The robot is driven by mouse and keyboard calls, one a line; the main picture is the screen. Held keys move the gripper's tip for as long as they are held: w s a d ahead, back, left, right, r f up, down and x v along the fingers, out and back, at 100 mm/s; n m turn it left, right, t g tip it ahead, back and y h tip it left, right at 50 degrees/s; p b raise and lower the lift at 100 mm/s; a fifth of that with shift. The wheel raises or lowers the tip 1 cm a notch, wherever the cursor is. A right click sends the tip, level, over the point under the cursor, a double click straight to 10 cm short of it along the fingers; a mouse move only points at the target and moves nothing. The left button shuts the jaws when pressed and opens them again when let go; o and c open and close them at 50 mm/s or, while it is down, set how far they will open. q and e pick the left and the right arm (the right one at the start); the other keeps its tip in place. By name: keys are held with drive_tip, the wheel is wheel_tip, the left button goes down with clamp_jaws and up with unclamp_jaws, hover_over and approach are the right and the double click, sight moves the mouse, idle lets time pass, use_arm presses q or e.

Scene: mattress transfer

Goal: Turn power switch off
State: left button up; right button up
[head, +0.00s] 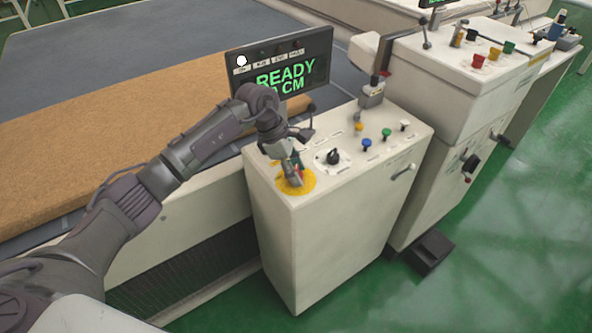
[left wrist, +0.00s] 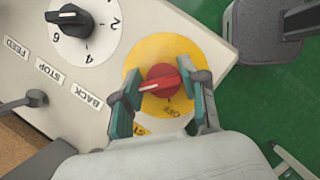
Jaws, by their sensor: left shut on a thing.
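The power switch is a red rotary knob (left wrist: 162,82) with a white pointer line, set on a round yellow plate (left wrist: 178,50) with "OFF" lettering. The yellow plate also shows in the head view (head: 308,183) at the near left corner of the white control cabinet (head: 330,235). My left gripper (left wrist: 163,95) has one finger on each side of the red knob and is shut on it. In the head view my left gripper (head: 291,172) comes down onto the yellow plate and hides most of the knob. My right gripper is not in view.
A black selector knob (head: 333,157) on a white dial sits beside the yellow plate. Blue, green and white buttons (head: 386,134) stand farther right. A display (head: 280,65) reading "READY" stands behind. A brown mattress slab (head: 110,125) lies left. Green floor (head: 500,240) is open at right.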

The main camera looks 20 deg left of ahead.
use_arm(q)
drive_tip(key=n+t+b, duration=0.1)
drive_tip(key=n, duration=0.1)
drive_tip(key=n+b, duration=0.1)
drive_tip(key=n, duration=0.1)
drive_tip(key=shift+f+n+t+y, duration=0.1)
drive_tip(key=shift+n+t+y, duration=0.3)
drive_tip(key=n+t+y+b, duration=0.1)
drive_tip(key=n, duration=0.2)
drive_tip(key=shift+n+b, duration=0.3)
drive_tip(key=shift+b, duration=0.05)
drive_tip(key=n+b, duration=0.1)
drive_tip(key=n, duration=0.1)
drive_tip(key=n+y+b, duration=0.1)
drive_tip(key=n, duration=0.1)
drive_tip(key=shift+n+t+y+b, duration=0.3)
drive_tip(key=shift+t+b, duration=0.05)
drive_tip(key=shift+t, duration=0.05)
drive_tip(key=shift+a+n+y+b, duration=0.1)
drive_tip(key=shift+n+y+b, duration=0.45)
drive_tip(key=shift+n, duration=0.55)
drive_tip(key=shift+n+y+b, duration=0.35)
drive_tip(key=shift+n+b, duration=0.35)
drive_tip(key=shift+n, duration=0.4)
drive_tip(key=o, duration=1.2)
drive_tip(key=shift+s, duration=0.1)
drive_tip(key=shift+c, duration=0.2)
